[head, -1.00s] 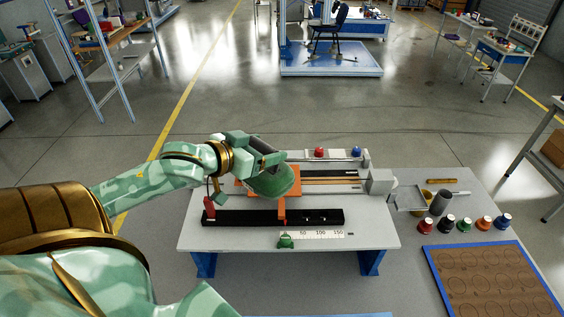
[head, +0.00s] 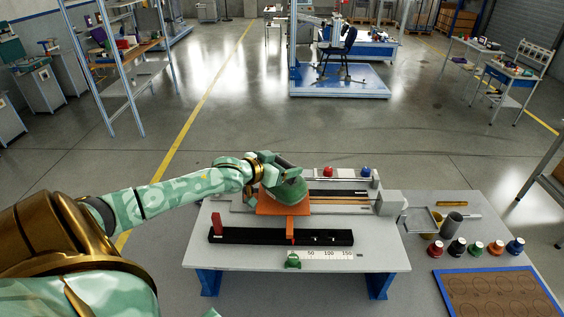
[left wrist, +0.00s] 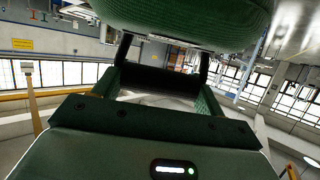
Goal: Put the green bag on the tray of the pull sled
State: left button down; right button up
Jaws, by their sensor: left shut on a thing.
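The green bag (head: 287,192) is a rounded, dark green pouch at the middle of the head view. It is over the orange tray of the pull sled (head: 264,209), whose front and left edges show. I cannot tell whether the bag's underside touches the tray. My left gripper (head: 277,166) is shut on the top of the bag. In the left wrist view the bag (left wrist: 190,18) fills the top, beyond my dark gripper parts. The orange sled arm (head: 291,228) reaches forward across the black track.
A red knob (head: 328,171) and blue knob (head: 365,172) stand behind. Several coloured weights and a brown board (head: 495,298) are right.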

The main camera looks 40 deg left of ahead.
pick_arm(q)
jog(key=shift+d+f, duration=0.1)
jog(key=shift+f, duration=0.9)
jog(key=shift+c, duration=0.8)
grip_release()
jog(key=shift+f, duration=0.25)
jog(key=shift+s+d, duration=0.1)
jog(key=p+v, duration=0.1)
jog(key=v, duration=1.1)
jog(key=shift+r, duration=0.1)
